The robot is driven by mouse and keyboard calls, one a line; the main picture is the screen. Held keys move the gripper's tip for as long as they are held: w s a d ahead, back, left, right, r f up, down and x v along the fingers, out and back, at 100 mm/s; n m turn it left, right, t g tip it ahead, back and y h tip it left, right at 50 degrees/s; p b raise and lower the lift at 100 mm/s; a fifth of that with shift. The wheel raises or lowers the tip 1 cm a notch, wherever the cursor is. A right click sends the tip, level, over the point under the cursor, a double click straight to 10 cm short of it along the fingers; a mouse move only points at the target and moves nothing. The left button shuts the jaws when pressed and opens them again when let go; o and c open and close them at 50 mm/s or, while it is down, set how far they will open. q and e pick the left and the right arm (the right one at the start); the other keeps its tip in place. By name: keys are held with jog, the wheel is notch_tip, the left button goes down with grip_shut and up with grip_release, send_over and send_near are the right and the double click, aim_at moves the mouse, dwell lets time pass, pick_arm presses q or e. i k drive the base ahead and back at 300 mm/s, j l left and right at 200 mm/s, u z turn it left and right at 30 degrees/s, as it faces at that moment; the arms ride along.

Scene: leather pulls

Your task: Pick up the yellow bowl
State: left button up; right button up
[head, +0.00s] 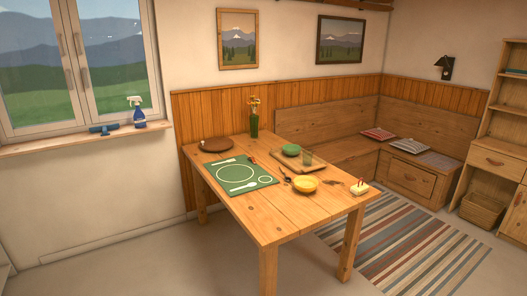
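The yellow bowl (305,184) stands upright on the wooden table (281,224), right of the green placemat and just in front of a wooden tray. A dark spoon (288,179) lies close to its left side. Neither of my grippers shows in the head view.
The green placemat (214,172), a wooden tray (318,168) with a green bowl (291,150) and a glass (307,158), a brown plate (216,144), a vase (254,125) and a butter-like block (359,189) are on the table. The floor (150,262) in front is clear.

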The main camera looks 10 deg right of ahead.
aim_at(305, 186)
jog(key=i+l+z, duration=0.15)
jog(key=i+z, duration=0.25)
jog(key=i+l+z, duration=0.15)
jog(key=z, duration=0.25)
jog(key=i+z, duration=0.4)
jog(key=i+j+z, duration=0.2)
jog(key=z, duration=0.2)
jog(key=i, duration=0.1)
